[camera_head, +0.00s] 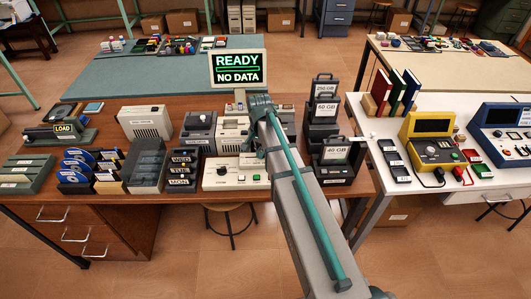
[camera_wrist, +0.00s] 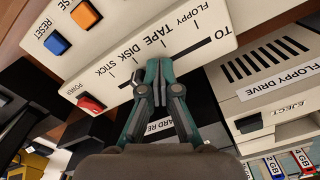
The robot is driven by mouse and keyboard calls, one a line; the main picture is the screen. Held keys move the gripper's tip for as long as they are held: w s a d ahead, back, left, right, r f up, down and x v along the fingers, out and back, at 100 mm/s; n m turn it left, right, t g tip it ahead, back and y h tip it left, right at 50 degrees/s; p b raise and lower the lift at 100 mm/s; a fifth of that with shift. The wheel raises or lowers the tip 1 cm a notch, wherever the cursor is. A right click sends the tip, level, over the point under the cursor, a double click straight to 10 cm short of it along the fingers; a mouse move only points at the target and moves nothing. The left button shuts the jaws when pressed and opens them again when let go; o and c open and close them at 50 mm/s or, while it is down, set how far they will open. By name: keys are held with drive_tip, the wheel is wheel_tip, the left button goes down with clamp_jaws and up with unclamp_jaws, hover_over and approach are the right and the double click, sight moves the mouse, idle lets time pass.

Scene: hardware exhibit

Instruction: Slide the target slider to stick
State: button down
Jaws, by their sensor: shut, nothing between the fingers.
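The pale selector panel (camera_wrist: 212,48) fills the upper part of the wrist view, rotated, with the labels FLOPPY, TAPE, DISK and STICK in a row and TO beside them. The track near the fingers is partly hidden. In the head view my gripper (camera_head: 256,148) is above the pale console (camera_head: 235,183), covering part of it.
On the panel are a red POWER switch (camera_wrist: 91,103), a blue button (camera_wrist: 57,44) and an orange button (camera_wrist: 86,14). A floppy drive (camera_wrist: 275,70) sits at right. The READY / NO DATA screen (camera_head: 238,67) stands behind; black labelled boxes (camera_head: 334,155) stand right of my arm.

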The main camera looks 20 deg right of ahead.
drive_tip(key=shift+s+d, duration=0.25)
drive_tip(key=shift+d, duration=0.95)
drive_tip(key=shift+a, duration=0.25)
idle(0.6)
drive_tip(key=shift+r+p, duration=0.1)
drive_tip(key=shift+p, duration=0.2)
drive_tip(key=shift+r+p, duration=2.25)
drive_tip(key=shift+r, duration=1.2)
